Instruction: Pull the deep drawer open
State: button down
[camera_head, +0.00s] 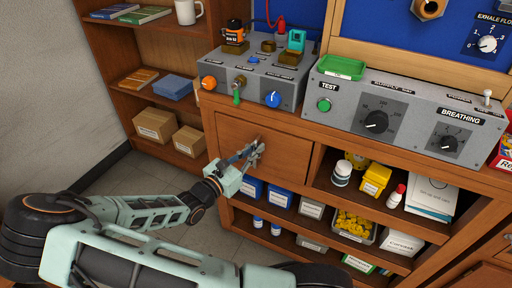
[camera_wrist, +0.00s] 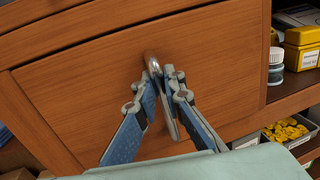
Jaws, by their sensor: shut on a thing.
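The deep drawer (camera_head: 284,155) is a wooden front below the grey testbench boxes in the head view. Its front also fills much of the wrist view (camera_wrist: 80,80). A shiny metal handle (camera_wrist: 152,60) stands out from the drawer front. My gripper (camera_wrist: 160,78) is at the handle, with its fingers on either side of it, shut on it. In the head view my gripper (camera_head: 256,150) reaches the drawer front from the left. The fingers hide part of the handle. The drawer looks about flush with the cabinet, but I cannot tell exactly.
Open shelves right of and below the drawer hold bottles, yellow boxes (camera_head: 375,180) and a bin of yellow parts (camera_head: 354,226). A bookshelf (camera_head: 120,105) with cardboard boxes (camera_head: 155,125) stands at the left. Tiled floor (camera_head: 125,175) is free in front of it.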

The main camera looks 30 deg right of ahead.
jog(key=s+d+p+v, duration=0.1)
jog(key=s+p+v, duration=0.1)
jog(key=v, duration=1.4)
jog(key=s+d+p+v, duration=0.2)
jog(key=s+p+v, duration=0.1)
jog(key=v, duration=1.4)
jog(key=shift+s+a, duration=0.3)
jog(key=shift+s, duration=0.2)
jog(key=shift+f, duration=0.1)
jog(key=c, duration=2.3)
grip_release()
jog(key=shift+a, duration=0.1)
jog(key=v, duration=1.2)
